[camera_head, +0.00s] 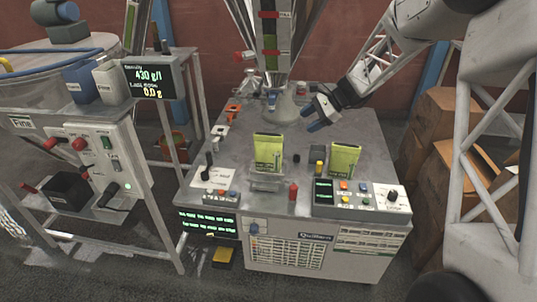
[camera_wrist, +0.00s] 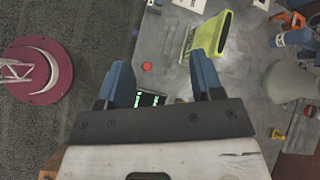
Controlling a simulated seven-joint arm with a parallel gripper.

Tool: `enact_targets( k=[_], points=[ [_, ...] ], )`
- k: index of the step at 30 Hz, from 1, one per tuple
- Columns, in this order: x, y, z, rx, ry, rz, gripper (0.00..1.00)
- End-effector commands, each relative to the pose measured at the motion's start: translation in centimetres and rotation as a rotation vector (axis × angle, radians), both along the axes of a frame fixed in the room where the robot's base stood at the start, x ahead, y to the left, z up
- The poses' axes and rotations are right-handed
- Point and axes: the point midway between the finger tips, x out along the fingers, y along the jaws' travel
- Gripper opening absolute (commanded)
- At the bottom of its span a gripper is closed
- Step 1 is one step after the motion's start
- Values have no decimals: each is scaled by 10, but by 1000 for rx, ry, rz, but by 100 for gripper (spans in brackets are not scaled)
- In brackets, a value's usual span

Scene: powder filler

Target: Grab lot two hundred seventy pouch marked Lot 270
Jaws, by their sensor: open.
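Two yellow-green pouches stand upright on the grey machine top in the head view. The left pouch (camera_head: 268,147) sits in a metal holder near the front middle. The right pouch (camera_head: 344,158) stands behind the right control panel. Their print is too small to read, so I cannot tell which is Lot 270. My gripper (camera_head: 314,117) is open and empty, above the table behind the two pouches. In the wrist view my gripper (camera_wrist: 161,75) has its blue fingers spread, and one yellow-green pouch (camera_wrist: 212,34) lies beyond the right finger, apart from it.
A filler nozzle (camera_head: 283,106) stands at the back of the grey table (camera_head: 230,160). A red knob (camera_head: 293,191) and a control panel (camera_head: 362,197) with buttons are at the front edge. A scale display (camera_head: 150,78) is at left. Cardboard boxes (camera_head: 440,125) stand at right.

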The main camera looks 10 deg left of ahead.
Motion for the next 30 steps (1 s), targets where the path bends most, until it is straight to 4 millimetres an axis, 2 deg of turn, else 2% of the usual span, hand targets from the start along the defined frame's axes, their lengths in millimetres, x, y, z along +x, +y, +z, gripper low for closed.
enact_targets(
  k=[3, 11, 18, 24, 30],
  points=[
    [27, 9, -22, 43, 51, -45, 60],
    [80, 28, -67, 138, 158, -141, 60],
    [124, 44, -113, 224, 260, -228, 60],
    [155, 55, -151, 287, 334, -291, 60],
    [170, 60, -170, 323, 375, -325, 60]
  ],
)
